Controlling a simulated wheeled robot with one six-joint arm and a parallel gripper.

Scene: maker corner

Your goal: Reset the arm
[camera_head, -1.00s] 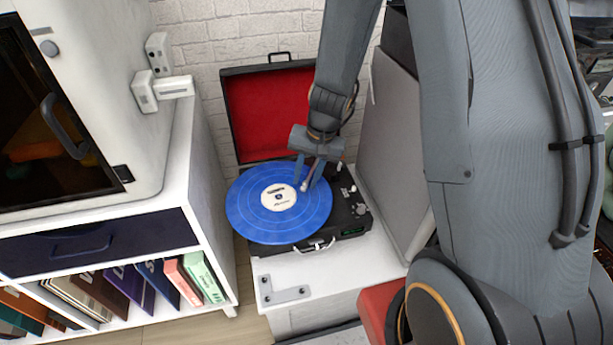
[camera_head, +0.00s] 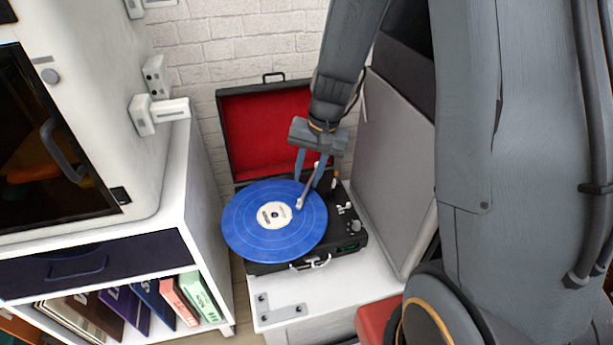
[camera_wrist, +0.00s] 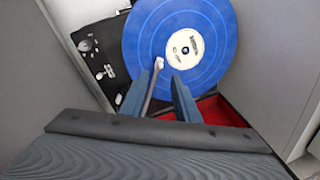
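A black record player (camera_head: 345,232) with a red-lined open lid (camera_head: 285,125) stands on a white cabinet. A blue record (camera_head: 250,235) with a pale label lies on it. The light tonearm (camera_head: 303,200) reaches over the record, its end near the label; I cannot tell whether it touches the record. My gripper (camera_head: 307,180) points down above the record's back right part, its fingers apart on either side of the tonearm. In the wrist view my gripper (camera_wrist: 160,77) is open, with the tonearm (camera_wrist: 155,80) between the fingers, closer to the left one.
A grey panel (camera_head: 390,170) stands close on the right of the player. On the left are a white shelf unit (camera_head: 205,200) with record sleeves (camera_head: 150,300) and a white machine (camera_head: 100,110) on top. A white brick wall (camera_head: 240,50) is behind.

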